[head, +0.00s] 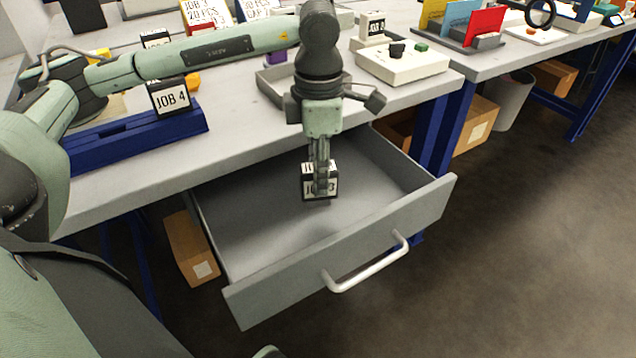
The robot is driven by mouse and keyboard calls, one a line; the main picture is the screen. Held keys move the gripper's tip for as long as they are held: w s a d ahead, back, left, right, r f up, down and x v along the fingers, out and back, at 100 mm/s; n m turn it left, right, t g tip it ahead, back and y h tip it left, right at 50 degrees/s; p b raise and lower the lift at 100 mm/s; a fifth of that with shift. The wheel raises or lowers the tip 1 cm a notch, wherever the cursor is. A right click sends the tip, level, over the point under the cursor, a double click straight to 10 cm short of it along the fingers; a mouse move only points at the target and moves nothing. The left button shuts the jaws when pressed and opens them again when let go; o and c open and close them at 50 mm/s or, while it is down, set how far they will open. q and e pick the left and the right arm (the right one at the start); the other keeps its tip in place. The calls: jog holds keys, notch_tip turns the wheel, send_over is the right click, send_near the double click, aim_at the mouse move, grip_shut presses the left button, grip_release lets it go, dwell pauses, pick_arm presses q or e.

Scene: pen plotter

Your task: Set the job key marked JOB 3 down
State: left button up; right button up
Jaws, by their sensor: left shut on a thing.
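The job key marked JOB 3 (307,188) is a small block with a white label, the text partly covered by a finger. My left gripper (321,182) points down and is shut on it. The key is over the inside of the open grey drawer (260,225), around its middle. A dark patch shows just under the key; I cannot tell whether it touches the drawer floor. The rest of the drawer floor in view is bare. My right gripper is not in view.
The drawer front with its handle (367,265) sticks out from the bench. A JOB 4 key (172,98) stands at a blue rack (130,140). A grey tray (268,92) and a white box with a dark knob and green button (405,67) are on the bench.

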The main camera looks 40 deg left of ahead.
pick_arm(q)
notch_tip(320, 180, down, 3)
jog(key=shift+f, duration=0.15)
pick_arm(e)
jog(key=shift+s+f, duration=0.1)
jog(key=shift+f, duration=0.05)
pick_arm(q)
jog(key=shift+f, duration=0.15)
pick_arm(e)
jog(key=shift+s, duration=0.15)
pick_arm(q)
jog(key=o, duration=1.1)
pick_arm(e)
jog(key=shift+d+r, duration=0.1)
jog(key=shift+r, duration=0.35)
